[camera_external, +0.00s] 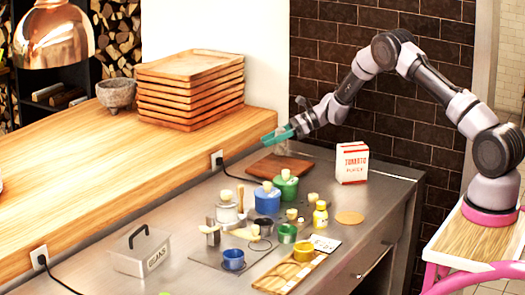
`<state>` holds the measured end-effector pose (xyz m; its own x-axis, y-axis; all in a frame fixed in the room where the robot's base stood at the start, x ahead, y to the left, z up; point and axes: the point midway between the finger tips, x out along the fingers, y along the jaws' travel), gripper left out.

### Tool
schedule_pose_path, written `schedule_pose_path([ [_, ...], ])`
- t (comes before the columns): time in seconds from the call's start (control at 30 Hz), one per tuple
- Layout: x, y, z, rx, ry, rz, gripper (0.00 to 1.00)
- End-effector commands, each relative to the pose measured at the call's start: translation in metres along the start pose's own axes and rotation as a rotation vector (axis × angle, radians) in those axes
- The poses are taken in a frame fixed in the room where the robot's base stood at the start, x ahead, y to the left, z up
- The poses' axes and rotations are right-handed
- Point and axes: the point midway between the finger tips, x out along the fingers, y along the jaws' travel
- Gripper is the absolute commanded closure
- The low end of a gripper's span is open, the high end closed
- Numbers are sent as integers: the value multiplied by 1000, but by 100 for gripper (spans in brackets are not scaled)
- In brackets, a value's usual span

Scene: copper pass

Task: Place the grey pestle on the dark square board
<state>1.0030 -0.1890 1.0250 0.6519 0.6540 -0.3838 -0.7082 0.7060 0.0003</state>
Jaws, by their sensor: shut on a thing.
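My gripper (279,135), with teal fingers, is at the end of the arm reaching in from the right. It is above the back of the steel counter, over the dark square board (287,168), and apart from it. I see no pestle elsewhere. A grey stone mortar (117,93) stands on the wooden ledge.
A white and red tomato carton (352,163) stands right of the board. A green pot (286,187) and a blue pot (267,200) stand in front of it, with several small cups and jars nearer. Stacked wooden trays (190,88) are on the ledge at left.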

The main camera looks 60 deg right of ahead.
Motion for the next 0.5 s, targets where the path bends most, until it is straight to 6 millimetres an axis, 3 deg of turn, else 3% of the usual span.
schedule_pose_path([
  [0.3,14,0,-33,1,-1,0,100],
  [0.5,14,0,-33,0,-1,0,100],
])
